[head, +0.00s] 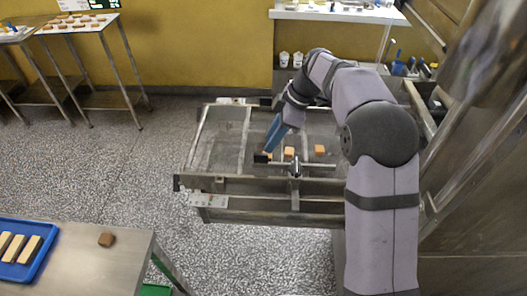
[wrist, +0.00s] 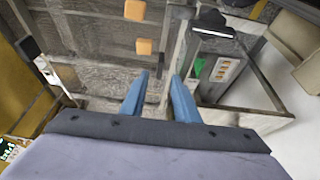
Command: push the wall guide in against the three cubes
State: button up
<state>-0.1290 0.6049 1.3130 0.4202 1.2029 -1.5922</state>
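The wall guide (head: 318,166) is a thin metal bar lying left to right across the mesh, with a post and clamp at its middle. Two orange-brown cubes, the middle one (head: 289,152) and the right one (head: 319,150), sit on the mesh just behind the bar. A third cube (head: 267,154) is mostly hidden by my gripper. My gripper (head: 268,149) points down at the bar's left end, by a dark block (head: 262,159). In the wrist view, my gripper's blue fingers (wrist: 159,78) are apart with nothing clearly between them. Two cubes (wrist: 143,46) show there; contact with the guide cannot be told.
Metal side rails (head: 265,186) frame the mesh (head: 225,150). A white shelf (head: 335,14) stands behind. The mesh's left part is clear.

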aim_at(262, 154)
jog(key=shift+p+x, duration=1.2)
jog(key=shift+x, duration=2.15)
grip_shut()
